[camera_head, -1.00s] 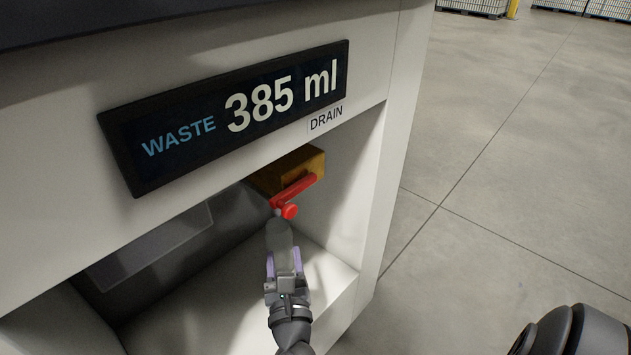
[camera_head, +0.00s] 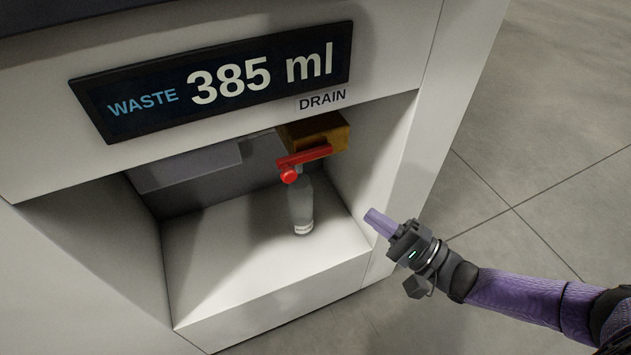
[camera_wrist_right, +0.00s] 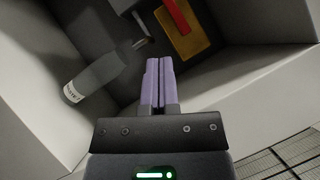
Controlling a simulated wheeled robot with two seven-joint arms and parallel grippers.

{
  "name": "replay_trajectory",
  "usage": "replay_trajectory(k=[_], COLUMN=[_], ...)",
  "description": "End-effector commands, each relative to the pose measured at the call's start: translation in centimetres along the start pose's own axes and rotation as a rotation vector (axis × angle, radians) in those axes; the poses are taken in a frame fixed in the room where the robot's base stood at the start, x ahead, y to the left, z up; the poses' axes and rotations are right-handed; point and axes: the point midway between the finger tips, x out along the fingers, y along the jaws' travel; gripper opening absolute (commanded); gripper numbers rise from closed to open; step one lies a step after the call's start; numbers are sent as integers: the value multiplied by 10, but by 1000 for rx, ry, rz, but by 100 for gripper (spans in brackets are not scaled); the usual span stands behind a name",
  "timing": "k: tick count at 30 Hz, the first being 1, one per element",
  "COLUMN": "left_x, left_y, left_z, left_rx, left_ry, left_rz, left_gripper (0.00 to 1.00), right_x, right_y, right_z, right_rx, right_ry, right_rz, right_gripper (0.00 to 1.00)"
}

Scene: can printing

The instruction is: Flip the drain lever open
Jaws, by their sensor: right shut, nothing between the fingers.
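The red drain lever (camera_head: 304,158) sits on the brass valve block (camera_head: 328,133) under the DRAIN label. Its round red knob points left and toward me. In the right wrist view the lever (camera_wrist_right: 178,14) and the brass block (camera_wrist_right: 186,40) show at the top. A clear bottle (camera_head: 301,208) stands upright on the alcove floor below the valve; it also shows in the wrist view (camera_wrist_right: 92,82). My right gripper (camera_head: 371,217) is shut and empty, at the alcove's right front edge, right of and below the lever, apart from it. My left gripper is not in view.
The white cabinet alcove (camera_head: 253,278) has a side wall and front edge close to my right gripper. The waste display (camera_head: 215,80) above reads 385 ml. A grey box (camera_head: 188,166) hangs at the alcove's left. Open floor lies to the right.

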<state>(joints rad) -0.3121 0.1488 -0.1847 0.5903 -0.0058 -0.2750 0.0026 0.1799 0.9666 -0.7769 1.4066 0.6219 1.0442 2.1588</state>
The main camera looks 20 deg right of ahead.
Motion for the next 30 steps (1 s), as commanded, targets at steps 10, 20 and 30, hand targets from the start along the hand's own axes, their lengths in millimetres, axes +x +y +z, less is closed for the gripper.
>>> replay_trajectory(k=[10, 20, 30], left_x=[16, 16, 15], left_y=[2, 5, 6], left_z=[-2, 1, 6], left_rx=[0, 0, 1], left_ry=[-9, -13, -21], left_rz=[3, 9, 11], left_gripper=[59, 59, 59], right_x=[73, 116, 119], right_y=[2, -1, -1], right_z=[-1, 24, 28], right_rx=[2, 2, -1], right_ry=[-2, 0, 1], right_rz=[-5, -4, -2], right_gripper=[0, 0, 0])
